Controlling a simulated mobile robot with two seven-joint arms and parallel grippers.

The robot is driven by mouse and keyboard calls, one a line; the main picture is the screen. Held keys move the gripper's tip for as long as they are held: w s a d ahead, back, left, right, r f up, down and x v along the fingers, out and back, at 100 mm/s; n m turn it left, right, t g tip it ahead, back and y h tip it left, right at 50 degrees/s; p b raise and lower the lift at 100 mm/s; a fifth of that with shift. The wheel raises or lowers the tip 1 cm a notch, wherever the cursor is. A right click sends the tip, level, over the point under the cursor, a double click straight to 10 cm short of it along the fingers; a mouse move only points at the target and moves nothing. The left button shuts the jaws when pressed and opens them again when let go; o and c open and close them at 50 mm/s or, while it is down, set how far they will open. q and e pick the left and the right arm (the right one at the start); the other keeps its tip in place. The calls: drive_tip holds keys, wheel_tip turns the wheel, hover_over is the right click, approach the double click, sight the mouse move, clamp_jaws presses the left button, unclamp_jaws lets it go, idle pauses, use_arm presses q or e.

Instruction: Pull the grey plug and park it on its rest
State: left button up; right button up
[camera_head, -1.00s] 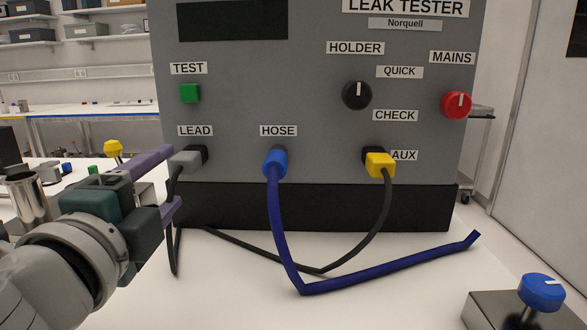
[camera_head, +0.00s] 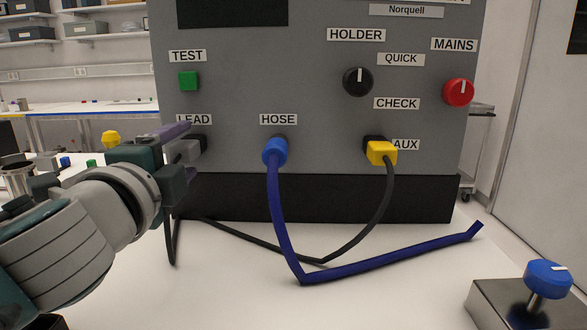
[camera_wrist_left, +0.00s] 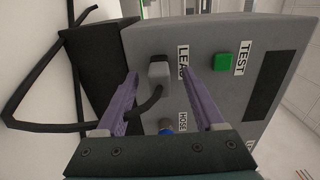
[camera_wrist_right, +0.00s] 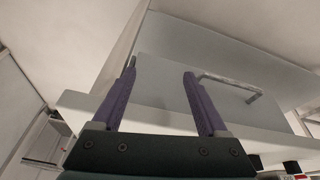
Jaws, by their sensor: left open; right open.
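The grey plug (camera_head: 186,150) sits in the socket under the LEAD label on the tester's front, with a dark cable hanging from it. It also shows in the left wrist view (camera_wrist_left: 159,74). My left gripper (camera_head: 182,153) is open. Its purple fingers point at the panel on either side of the plug, with gaps visible in the left wrist view (camera_wrist_left: 161,70), and partly cover the plug in the head view. My right gripper (camera_wrist_right: 160,70) is open and empty, away from the tester. I cannot make out the plug's rest in these views.
A blue hose plug (camera_head: 274,151) and a yellow plug (camera_head: 381,153) sit to the right on the same panel. The blue hose (camera_head: 385,262) and dark cable cross the white table. A blue knob on a metal box (camera_head: 510,306) stands at front right. A yellow knob (camera_head: 111,139) is behind my left arm.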

sight(179, 156)
idle(0.7)
use_arm(q)
clamp_jaws()
idle(0.4)
drive_tip(key=shift+s, duration=0.15)
idle(0.9)
drive_tip(key=shift+s, duration=0.15)
drive_tip(key=shift+s+a+p, duration=0.1)
drive_tip(key=shift+s+p, duration=0.8)
drive_tip(key=shift+s, duration=1.8)
